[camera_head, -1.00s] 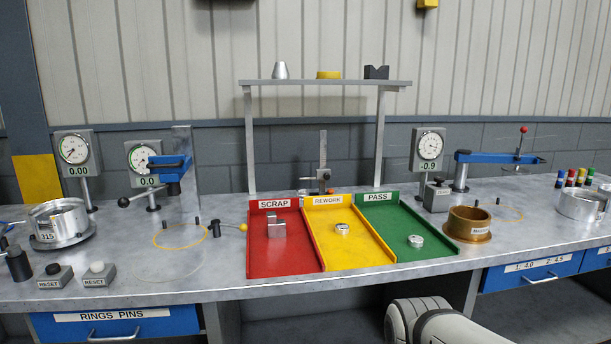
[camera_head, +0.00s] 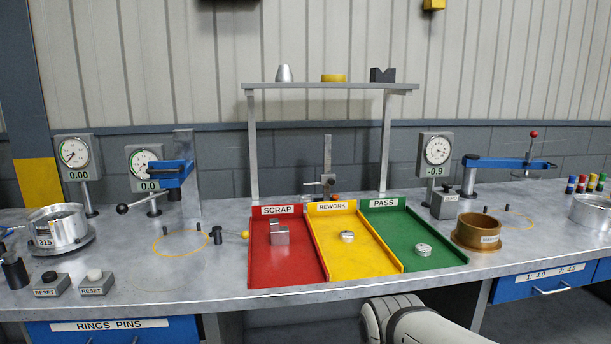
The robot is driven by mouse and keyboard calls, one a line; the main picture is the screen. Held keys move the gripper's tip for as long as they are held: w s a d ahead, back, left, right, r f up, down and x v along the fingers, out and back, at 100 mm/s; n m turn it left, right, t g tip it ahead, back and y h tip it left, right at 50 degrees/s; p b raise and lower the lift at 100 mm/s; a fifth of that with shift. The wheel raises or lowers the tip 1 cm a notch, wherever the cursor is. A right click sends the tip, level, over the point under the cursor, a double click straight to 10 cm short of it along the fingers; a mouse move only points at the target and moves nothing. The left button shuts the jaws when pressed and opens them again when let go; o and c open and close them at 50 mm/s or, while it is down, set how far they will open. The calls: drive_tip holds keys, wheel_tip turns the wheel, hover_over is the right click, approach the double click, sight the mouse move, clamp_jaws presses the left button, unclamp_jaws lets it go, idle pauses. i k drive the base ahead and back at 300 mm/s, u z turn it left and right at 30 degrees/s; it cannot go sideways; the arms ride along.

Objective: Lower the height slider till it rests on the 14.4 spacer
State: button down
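A height gauge (camera_head: 327,158) with an upright grey column stands at the back of the bench, behind the coloured trays. Its slider (camera_head: 326,185) appears to sit low on the column, close to the tray backs. Its lower end is partly hidden by the tray labels, so I cannot tell what is under it or whether it touches anything. I cannot pick out a spacer marked 14.4. My gripper is not in view; only a light grey rounded link of my arm shows at the bottom centre.
Red SCRAP (camera_head: 262,263), yellow REWORK (camera_head: 365,260) and green PASS (camera_head: 430,245) trays lie in front of the gauge, each holding a metal part. A grey shelf (camera_head: 330,87) spans above it. Dial gauges stand on both sides. A brass ring (camera_head: 477,233) sits right.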

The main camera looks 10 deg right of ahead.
sight(330, 178)
drive_tip(key=i, duration=0.85)
drive_tip(key=u, duration=0.05)
